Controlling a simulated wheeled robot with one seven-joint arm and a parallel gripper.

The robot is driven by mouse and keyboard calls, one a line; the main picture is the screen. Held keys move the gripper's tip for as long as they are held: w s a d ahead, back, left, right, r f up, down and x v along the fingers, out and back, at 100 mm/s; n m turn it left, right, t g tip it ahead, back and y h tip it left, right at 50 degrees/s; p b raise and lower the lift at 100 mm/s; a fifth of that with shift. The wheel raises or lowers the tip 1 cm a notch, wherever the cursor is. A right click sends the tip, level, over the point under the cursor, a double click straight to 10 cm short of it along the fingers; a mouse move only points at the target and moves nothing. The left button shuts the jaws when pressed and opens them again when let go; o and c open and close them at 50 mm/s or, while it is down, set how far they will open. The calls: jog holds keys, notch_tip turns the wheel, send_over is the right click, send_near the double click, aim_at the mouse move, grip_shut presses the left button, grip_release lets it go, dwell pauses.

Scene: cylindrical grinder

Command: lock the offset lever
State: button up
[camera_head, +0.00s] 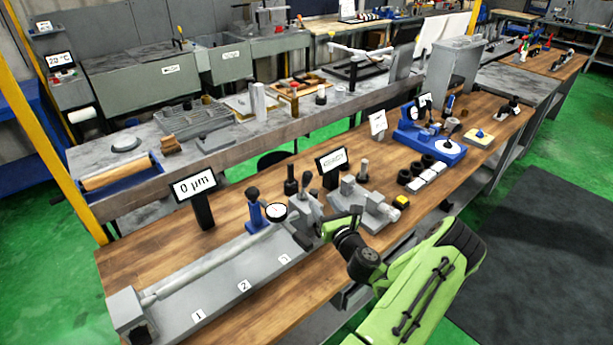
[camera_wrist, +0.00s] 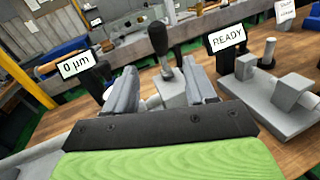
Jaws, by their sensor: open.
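A lever with a black grip (camera_wrist: 158,42) stands upright on a grey block (camera_wrist: 172,90) in the wrist view. My gripper (camera_wrist: 160,68) is open, and the lever shows between its two grey fingers. The lever is beyond the fingers in the picture; contact cannot be seen. In the head view, dark knobs (camera_head: 291,184) stand by the grey block (camera_head: 304,208) at the right end of the long grey bed. My gripper (camera_head: 340,222) is just right of that block, its fingers partly hidden. I cannot tell for sure which knob is the lever.
The grey bed (camera_head: 215,296) carries a long bar and a dial gauge (camera_head: 277,212). A sign reading 0 µm (camera_head: 195,185) stands behind it. A READY sign (camera_wrist: 227,39) and a grey fixture (camera_wrist: 272,100) are close on the right. The wooden bench's (camera_head: 130,262) left end is clear.

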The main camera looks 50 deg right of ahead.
aim_at(309, 182)
jog(key=p+x, duration=0.2)
jog(key=x, duration=1)
jog(key=shift+w+d, duration=0.15)
jog(key=shift+w, duration=0.15)
grip_shut()
